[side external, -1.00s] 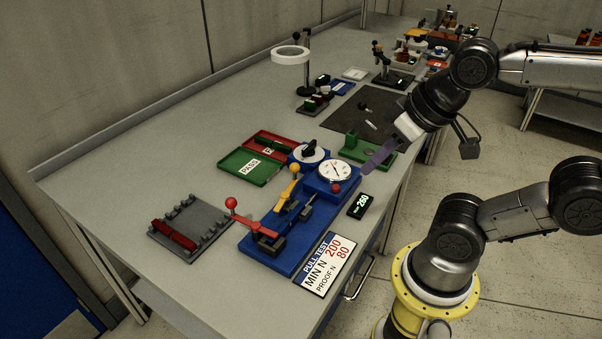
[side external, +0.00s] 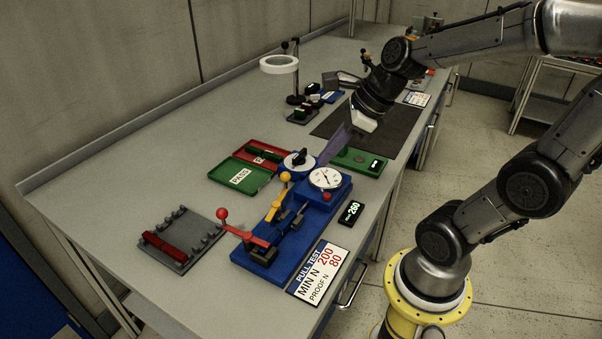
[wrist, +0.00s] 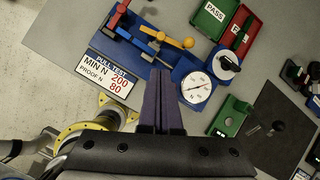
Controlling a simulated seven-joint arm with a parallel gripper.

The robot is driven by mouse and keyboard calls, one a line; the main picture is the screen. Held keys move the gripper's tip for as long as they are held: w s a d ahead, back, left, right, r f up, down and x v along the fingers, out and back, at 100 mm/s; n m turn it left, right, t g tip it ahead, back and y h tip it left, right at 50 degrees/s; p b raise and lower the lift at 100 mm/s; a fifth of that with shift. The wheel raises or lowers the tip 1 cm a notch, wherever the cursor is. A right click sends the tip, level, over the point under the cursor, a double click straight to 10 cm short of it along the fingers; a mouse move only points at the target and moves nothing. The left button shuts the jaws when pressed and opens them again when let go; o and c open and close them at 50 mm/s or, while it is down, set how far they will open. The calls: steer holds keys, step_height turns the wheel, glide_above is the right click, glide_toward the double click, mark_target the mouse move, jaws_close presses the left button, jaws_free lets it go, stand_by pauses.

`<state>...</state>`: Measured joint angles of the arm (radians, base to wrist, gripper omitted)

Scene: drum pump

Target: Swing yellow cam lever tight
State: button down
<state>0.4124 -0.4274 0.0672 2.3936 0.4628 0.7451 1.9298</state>
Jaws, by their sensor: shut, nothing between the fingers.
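The yellow cam lever (side external: 278,200) with its yellow knob stands on the blue pull-test fixture (side external: 262,258), between the red lever (side external: 246,235) and the round dial gauge (side external: 325,178). In the wrist view the yellow lever (wrist: 162,36) lies beyond my fingertips, with its knob toward the right. My gripper (side external: 321,163) has long purple fingers that are closed together and empty. Its tips are above the dial end of the fixture, up and right of the yellow knob, and look apart from it. In the wrist view my gripper (wrist: 162,74) points toward the fixture beside the gauge.
A black selector knob (side external: 298,159) on a blue base stands beside the gauge. Green PASS (side external: 238,184) and red (side external: 250,148) trays lie behind. A green fixture (side external: 370,163) and a display reading 260 (side external: 350,213) are to the right. A grey rack (side external: 200,228) is at left.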

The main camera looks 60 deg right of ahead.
steer(key=d+f+m, duration=0.1)
steer(key=d+m, duration=0.1)
steer(key=d, duration=0.1)
steer(key=d+f+m, duration=0.1)
steer(key=d, duration=0.1)
steer(key=shift+d+f+g, duration=0.15)
steer(key=shift+f+g, duration=0.15)
steer(key=x, duration=0.9)
steer(key=shift+w+f, duration=0.15)
steer(key=shift+f, duration=0.15)
steer(key=w, duration=0.2)
steer(key=shift+w+a+r, duration=0.15)
steer(key=shift+w+a, duration=0.1)
steer(key=shift+w, duration=0.15)
steer(key=shift+w+a+r, duration=0.1)
steer(key=shift+w+r, duration=0.05)
steer(key=shift+w, duration=0.45)
